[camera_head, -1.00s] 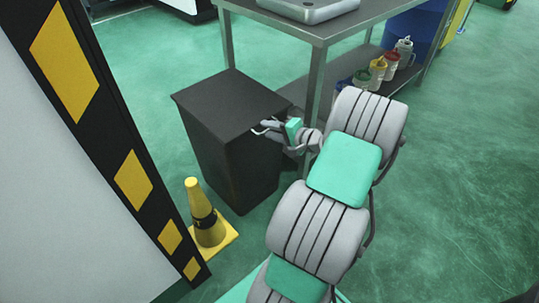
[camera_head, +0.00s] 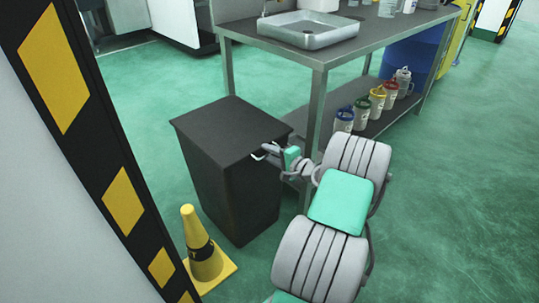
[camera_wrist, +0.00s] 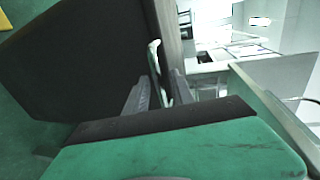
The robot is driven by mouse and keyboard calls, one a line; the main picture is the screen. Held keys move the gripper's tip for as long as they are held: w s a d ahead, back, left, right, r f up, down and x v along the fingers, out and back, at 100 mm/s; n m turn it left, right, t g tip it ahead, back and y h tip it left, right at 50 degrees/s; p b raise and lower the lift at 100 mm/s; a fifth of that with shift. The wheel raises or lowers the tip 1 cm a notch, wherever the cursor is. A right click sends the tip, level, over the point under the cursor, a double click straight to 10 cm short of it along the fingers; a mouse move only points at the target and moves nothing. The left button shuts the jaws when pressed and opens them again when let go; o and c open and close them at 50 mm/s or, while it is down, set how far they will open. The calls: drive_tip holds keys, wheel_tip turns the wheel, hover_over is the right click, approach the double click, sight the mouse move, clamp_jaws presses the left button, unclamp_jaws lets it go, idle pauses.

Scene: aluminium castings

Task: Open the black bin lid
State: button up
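The black bin (camera_head: 237,190) stands on the green floor with its flat black lid (camera_head: 230,128) shut and level. My gripper (camera_head: 264,151) is at the lid's front right edge, with its fingertips close to the rim. Whether they touch it cannot be told. In the wrist view the two grey fingers (camera_wrist: 160,90) stand apart with a gap between them, and a pale curved tip shows there. The dark bin (camera_wrist: 75,55) fills the left of that view. I see nothing clearly held between the fingers.
A metal workbench (camera_head: 385,35) with a steel sink tray (camera_head: 308,30) stands right behind the bin. Several coloured-lid containers (camera_head: 362,108) sit on its lower shelf. A yellow cone (camera_head: 203,255) stands at the bin's front left, near a striped black and yellow post (camera_head: 95,145).

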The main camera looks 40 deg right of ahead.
clamp_jaws()
idle(1.2)
